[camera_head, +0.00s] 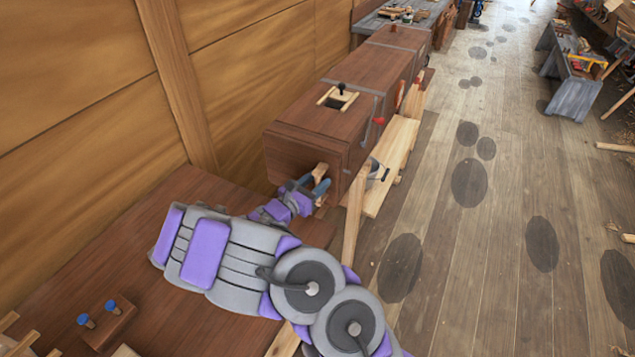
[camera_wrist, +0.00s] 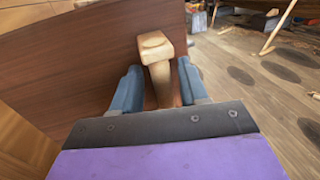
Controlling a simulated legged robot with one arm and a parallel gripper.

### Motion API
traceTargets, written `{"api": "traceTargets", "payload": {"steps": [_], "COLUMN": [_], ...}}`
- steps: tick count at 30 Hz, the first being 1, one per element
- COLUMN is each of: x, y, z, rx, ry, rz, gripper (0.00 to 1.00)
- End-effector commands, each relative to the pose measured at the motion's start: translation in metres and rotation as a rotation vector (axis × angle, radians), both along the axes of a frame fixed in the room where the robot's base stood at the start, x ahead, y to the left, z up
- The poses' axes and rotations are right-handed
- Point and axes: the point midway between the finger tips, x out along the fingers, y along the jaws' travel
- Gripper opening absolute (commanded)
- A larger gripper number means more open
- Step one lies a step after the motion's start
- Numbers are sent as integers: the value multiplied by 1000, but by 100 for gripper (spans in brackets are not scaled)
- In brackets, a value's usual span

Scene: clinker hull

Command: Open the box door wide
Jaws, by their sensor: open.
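The box (camera_head: 325,122) is a long dark-brown wooden chest against the wall in the head view. Its near end face, the door (camera_head: 290,155), carries a pale wooden handle (camera_head: 319,172). The door looks flush with the box; I cannot tell whether it is slightly ajar. My gripper (camera_head: 314,187) is at the handle, near the door's lower right. In the wrist view my gripper (camera_wrist: 158,92) is open, its blue fingers on either side of the handle (camera_wrist: 155,46). The brown door panel (camera_wrist: 85,60) fills the left behind it. Contact between fingers and handle is unclear.
A pale plank bench (camera_head: 397,160) runs along the box's right side, with a pale upright post (camera_head: 353,215) near the door's right edge. A brown surface (camera_head: 60,290) with a blue-pegged block (camera_head: 108,322) lies at left. Open plank floor (camera_head: 460,250) stretches right.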

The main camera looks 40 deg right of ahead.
Motion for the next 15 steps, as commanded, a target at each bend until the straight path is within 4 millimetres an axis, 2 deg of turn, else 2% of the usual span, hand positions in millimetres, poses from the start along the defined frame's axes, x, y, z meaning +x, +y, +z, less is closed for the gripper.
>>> {"api": "traceTargets", "payload": {"steps": [4,13,15], "x": [1,1,1], "y": [-7,-8,-8], "z": [0,0,0], "rx": [0,0,-1], "ry": [0,1,1], "rz": [-1,-1,0], "gripper": [44,44,37]}}
